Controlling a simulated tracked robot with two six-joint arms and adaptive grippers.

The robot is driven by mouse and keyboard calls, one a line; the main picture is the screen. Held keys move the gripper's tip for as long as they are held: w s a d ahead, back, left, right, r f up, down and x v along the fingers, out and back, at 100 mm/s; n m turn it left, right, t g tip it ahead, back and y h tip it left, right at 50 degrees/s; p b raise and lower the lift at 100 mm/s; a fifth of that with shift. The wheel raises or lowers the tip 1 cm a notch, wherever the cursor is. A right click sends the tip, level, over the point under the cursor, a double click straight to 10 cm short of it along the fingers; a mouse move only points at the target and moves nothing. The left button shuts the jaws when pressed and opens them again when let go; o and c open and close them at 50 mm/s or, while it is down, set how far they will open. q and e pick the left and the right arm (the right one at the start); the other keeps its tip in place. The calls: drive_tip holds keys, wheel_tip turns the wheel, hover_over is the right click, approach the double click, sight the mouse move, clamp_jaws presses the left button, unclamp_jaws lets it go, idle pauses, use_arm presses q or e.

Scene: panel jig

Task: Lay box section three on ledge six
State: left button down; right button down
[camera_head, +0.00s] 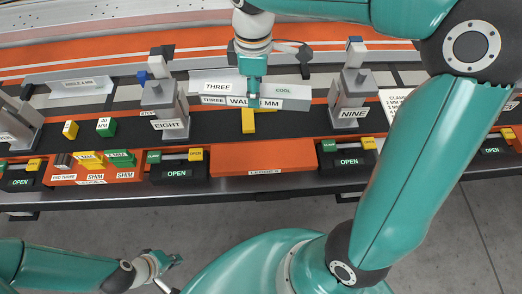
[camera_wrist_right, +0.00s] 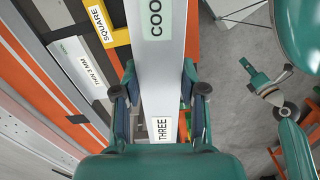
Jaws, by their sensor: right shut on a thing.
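Box section three (camera_head: 215,88) is a long grey bar with THREE, COOL and wall-thickness labels. My right gripper (camera_head: 253,92) is shut on it near its middle, between posts eight and nine. In the right wrist view the bar (camera_wrist_right: 161,75) runs between the fingers of my right gripper (camera_wrist_right: 163,105). An orange ledge (camera_head: 262,157) lies at the front of the bench, between two OPEN clamp units; its small label seems to read LEDGE, the number unclear. My left gripper (camera_head: 170,272) is low at the left, away from the bench, empty, its fingers apart.
Post eight (camera_head: 162,100) and post nine (camera_head: 350,100) stand either side of the bar. A yellow square (camera_head: 262,124) lies partly hidden under it. An orange shim tray (camera_head: 95,170) with yellow and green shims is at the left. OPEN units (camera_head: 178,172) (camera_head: 346,162) flank the ledge.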

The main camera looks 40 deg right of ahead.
drive_tip(key=shift+s+d+r+n, duration=0.15)
drive_tip(key=shift+s+r+n, duration=0.05)
drive_tip(key=shift+s+n, duration=0.2)
drive_tip(key=shift+s+d+r+n, duration=0.15)
drive_tip(key=shift+s+n, duration=0.25)
drive_tip(key=b, duration=0.1)
hover_over(262, 147)
wheel_tip(262, 147, down, 14)
drive_tip(key=shift+f, duration=0.15)
drive_tip(key=shift+w+f, duration=0.1)
drive_tip(key=shift+f, duration=2.5)
drive_tip(key=c, duration=0.7)
unclamp_jaws()
drive_tip(key=shift+f+b, duration=0.1)
drive_tip(key=shift+b, duration=0.2)
drive_tip(key=shift+o, duration=0.2)
